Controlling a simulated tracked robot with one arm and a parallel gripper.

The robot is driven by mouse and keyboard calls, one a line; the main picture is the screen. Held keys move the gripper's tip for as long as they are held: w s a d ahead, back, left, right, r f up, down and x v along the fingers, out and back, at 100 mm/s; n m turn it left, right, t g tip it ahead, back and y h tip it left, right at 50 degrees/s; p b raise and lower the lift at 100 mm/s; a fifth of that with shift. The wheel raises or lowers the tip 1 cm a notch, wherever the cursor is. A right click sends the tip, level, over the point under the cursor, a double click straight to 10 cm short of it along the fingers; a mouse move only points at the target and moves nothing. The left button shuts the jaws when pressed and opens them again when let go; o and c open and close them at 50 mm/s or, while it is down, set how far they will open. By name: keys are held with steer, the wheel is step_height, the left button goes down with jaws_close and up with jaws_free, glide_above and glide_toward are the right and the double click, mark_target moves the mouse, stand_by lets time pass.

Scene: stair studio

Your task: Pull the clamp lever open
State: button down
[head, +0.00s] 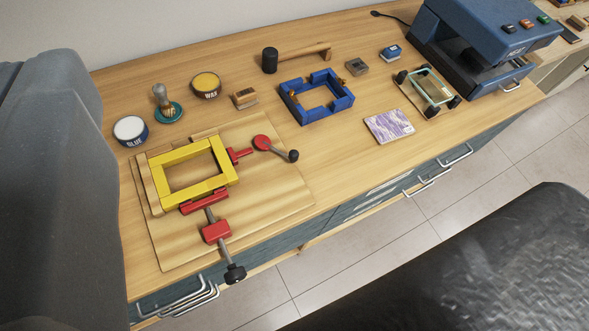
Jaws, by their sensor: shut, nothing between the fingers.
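A clamp lever (279,150) with a dark ball knob runs from a red round cam (262,142) on a wooden board (281,201). It points right and slightly toward the bench's front edge. The cam's red pusher reaches the right side of a yellow frame (228,161). A second clamp, a red block (216,231) with a grey screw and black knob (234,273), stands at the frame's front side with a red jaw (204,201) against it. My gripper's fingers are not in view.
Behind the board stand a glue tin (131,131), a brush (161,97), a wax tin (206,85) and a mallet (300,57). A blue frame (317,96) lies right of them. A blue machine (485,40) stands at far right.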

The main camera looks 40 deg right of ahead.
steer(key=w+d+f+m+g+h+p, duration=0.1)
steer(key=w+d+f+m+g+p, duration=0.2)
steer(key=w+f, duration=0.55)
steer(key=w+d+f+m+g+p, duration=0.1)
steer(key=d+f, duration=0.3)
steer(key=f, duration=0.5)
steer(key=w+d+f+m+g+p, duration=0.1)
steer(key=d+f+g, duration=0.3)
steer(key=f, duration=0.6)
steer(key=w+d+f+m+g+h+p, duration=0.1)
steer(key=d+f, duration=0.4)
steer(key=f, duration=0.5)
steer(key=shift+w+d+f+g+p, duration=0.3)
steer(key=shift+w+g+p, duration=0.35)
steer(key=shift+g, duration=0.45)
steer(key=x, duration=1)
steer(key=shift+w+d, duration=0.45)
steer(key=shift+w, duration=0.15)
steer(key=shift+w+d, duration=0.4)
steer(key=shift+w, duration=0.2)
steer(key=shift+w+d, duration=0.25)
steer(key=shift+w, duration=0.25)
